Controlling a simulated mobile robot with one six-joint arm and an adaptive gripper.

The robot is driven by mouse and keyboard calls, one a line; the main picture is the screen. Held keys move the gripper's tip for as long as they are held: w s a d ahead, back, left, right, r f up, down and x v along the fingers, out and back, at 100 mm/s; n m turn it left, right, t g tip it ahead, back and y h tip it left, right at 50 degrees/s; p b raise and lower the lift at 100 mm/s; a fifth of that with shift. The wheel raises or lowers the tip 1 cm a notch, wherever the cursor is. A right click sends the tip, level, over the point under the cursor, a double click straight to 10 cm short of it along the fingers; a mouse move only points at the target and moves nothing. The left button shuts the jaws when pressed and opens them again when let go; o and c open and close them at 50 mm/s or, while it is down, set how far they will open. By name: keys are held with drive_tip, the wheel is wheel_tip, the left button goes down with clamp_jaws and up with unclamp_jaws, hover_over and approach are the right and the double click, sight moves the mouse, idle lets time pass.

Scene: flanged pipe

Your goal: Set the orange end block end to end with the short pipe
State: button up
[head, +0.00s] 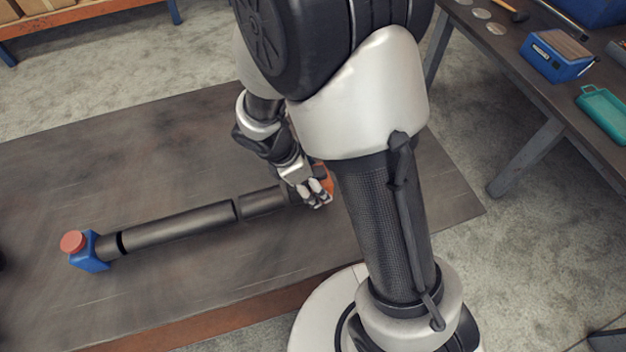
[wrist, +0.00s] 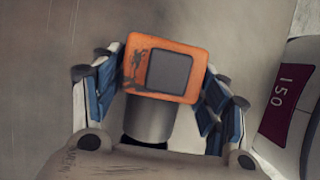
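The orange end block (wrist: 194,74) is in the middle of the wrist view, with a dark square face and a grey round stub below it. My gripper (wrist: 165,78) has one finger on each side of the block, and both fingertips appear to touch its sides. In the head view my gripper (head: 318,192) is low over the table, and only a sliver of orange shows behind it. The short pipe (head: 262,202) lies to the left of my gripper, roughly in line with it. My fingers hide where block and pipe meet, so I cannot tell whether they touch.
A longer grey pipe (head: 185,226) continues left from the short pipe to a blue block (head: 90,254) with a red cap. The low table (head: 150,150) is clear around them. A dark red label marked 150 (wrist: 284,105) shows at right in the wrist view.

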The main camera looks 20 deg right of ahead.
drive_tip(key=shift+o, duration=0.8)
drive_tip(key=shift+r, duration=0.25)
drive_tip(key=p+v, duration=0.5)
drive_tip(key=v, duration=0.6)
drive_tip(key=s+d+r+m+t+y, duration=0.2)
drive_tip(key=s+r+m, duration=0.5)
drive_tip(key=r+m, duration=0.1)
drive_tip(key=s+d+r+m+t+y, duration=0.2)
drive_tip(key=s+r+m, duration=0.6)
drive_tip(key=r+m, duration=0.1)
drive_tip(key=shift+r+m+t, duration=0.2)
drive_tip(key=shift+m+t, duration=0.1)
drive_tip(key=shift+m, duration=0.2)
drive_tip(key=shift+d, duration=0.1)
